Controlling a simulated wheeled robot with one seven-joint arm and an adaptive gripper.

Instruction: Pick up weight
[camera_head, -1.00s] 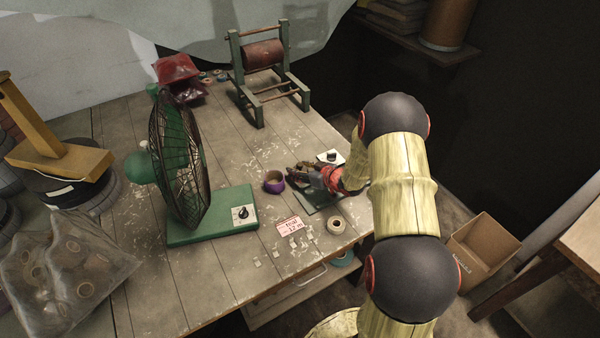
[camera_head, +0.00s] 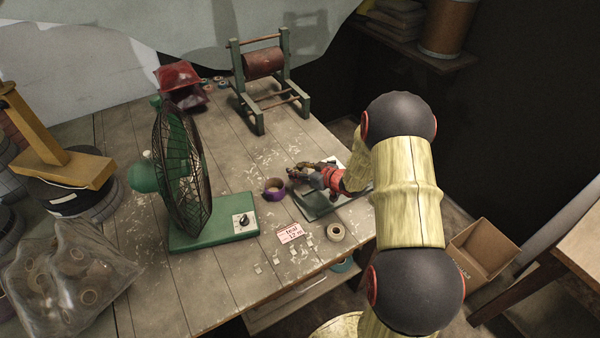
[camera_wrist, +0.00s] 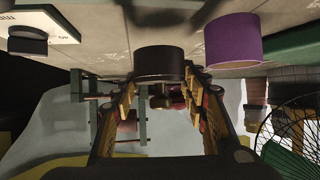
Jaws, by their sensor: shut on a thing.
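My gripper (camera_head: 294,172) is low over the worktable at the end of the arm. In the wrist view, my gripper (camera_wrist: 160,82) has its fingers shut on a dark cylindrical weight (camera_wrist: 160,64), gripped between the fingertips. In the head view the held weight is too small and covered to make out. Another black weight (camera_wrist: 28,38) stands on a pale panel at the upper left of the wrist view. A purple tape roll (camera_head: 274,189) lies just left of my gripper; it also shows in the wrist view (camera_wrist: 232,38), apart from the held weight.
A flat grey-green plate (camera_head: 315,210) lies under my gripper. A green fan (camera_head: 212,236) stands to the left. A winding frame (camera_head: 258,116) stands behind.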

